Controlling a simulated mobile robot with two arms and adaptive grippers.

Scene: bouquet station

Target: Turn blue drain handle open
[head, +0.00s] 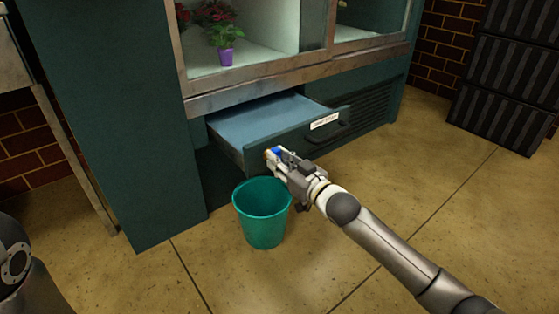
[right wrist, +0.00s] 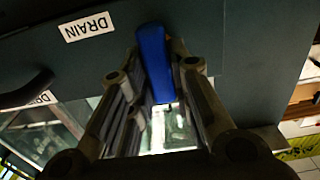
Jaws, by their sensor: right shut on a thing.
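The blue drain handle (right wrist: 155,62) is a bright blue bar on the dark teal drawer front, beside a white label reading DRAIN (right wrist: 88,27). In the right wrist view it lies lengthwise between the fingers of my right gripper. In the head view only a small bit of blue handle (head: 276,150) shows at the fingertips. My right gripper (head: 273,157) is shut on the handle, at the left part of the drawer front. The fingers hide part of the handle, and I cannot tell how far it is turned. My left gripper is not in view.
The drawer (head: 262,120) is pulled out under the display case. A teal bucket (head: 263,222) stands on the floor just below my right gripper. A red plant in a purple pot (head: 226,57) stands in the case. Dark ribbed crates (head: 505,75) stand at right. Floor at right is clear.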

